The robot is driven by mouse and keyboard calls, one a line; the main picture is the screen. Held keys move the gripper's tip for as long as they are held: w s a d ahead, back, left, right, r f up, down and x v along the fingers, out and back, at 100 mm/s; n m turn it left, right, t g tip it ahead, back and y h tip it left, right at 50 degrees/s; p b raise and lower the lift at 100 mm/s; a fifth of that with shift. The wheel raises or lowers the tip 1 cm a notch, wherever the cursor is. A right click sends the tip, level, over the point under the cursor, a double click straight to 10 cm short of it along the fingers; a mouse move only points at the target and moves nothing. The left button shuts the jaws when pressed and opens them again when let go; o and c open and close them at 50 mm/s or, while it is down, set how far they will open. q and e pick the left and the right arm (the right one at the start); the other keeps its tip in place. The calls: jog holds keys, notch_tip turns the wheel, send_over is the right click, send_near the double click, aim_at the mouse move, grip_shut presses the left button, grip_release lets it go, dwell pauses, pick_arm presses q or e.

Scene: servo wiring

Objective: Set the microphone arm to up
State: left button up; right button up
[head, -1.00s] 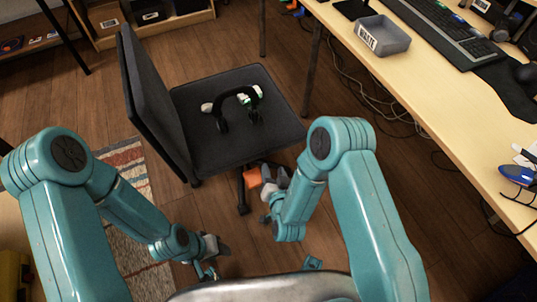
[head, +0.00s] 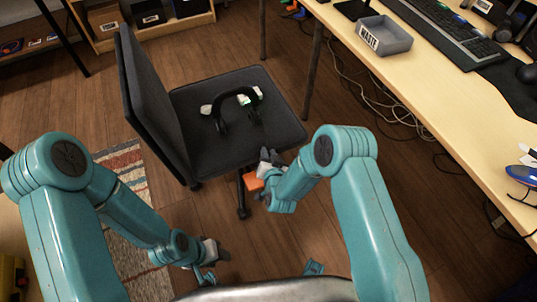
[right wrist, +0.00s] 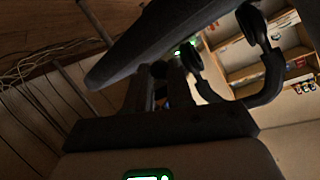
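A black headset (head: 236,92) stands on the dark chair seat (head: 205,148), its band arched upward. It also shows at the right of the right wrist view (right wrist: 268,84), beyond my fingers. I cannot make out its microphone arm in either view. My right gripper (head: 265,158) is at the seat's front edge, apart from the headset. In the right wrist view its two fingers (right wrist: 160,88) stand apart with an empty gap between them. My left gripper (head: 217,253) is low, in front of the chair and far from the headset; its fingers are too unclear to judge.
White and green items (head: 247,98) lie by the headset. The chair backrest (head: 150,105) rises at the left. An orange object (head: 252,182) shows below the seat's front. A desk with a grey waste tray (head: 386,36) and a keyboard (head: 440,28) runs along the right.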

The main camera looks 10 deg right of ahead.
grip_shut()
jog(key=shift+r+g+p, duration=0.3)
jog(key=shift+r+p, duration=0.25)
jog(key=shift+p, duration=0.05)
notch_tip(320, 180, up, 5)
jog(key=g+p, duration=0.3)
jog(key=p, duration=0.3)
jog(key=shift+w+r+h, duration=0.1)
jog(key=shift+r+h, duration=0.05)
jog(key=shift+h, duration=0.25)
jog(key=r+g+p, duration=0.1)
jog(key=p, duration=0.2)
jog(key=w+r+g+p, duration=0.1)
jog(key=r+p, duration=0.1)
jog(key=p, duration=0.2)
jog(key=shift+a+r+n+g, duration=0.1)
jog(key=shift+a+n+g, duration=0.05)
jog(key=shift+n+g, duration=0.2)
jog(key=shift+w+r+g+h+p, duration=0.2)
jog(key=shift+g+h+p, duration=0.15)
jog(key=shift+p, duration=0.55)
jog(key=shift+f, duration=0.1)
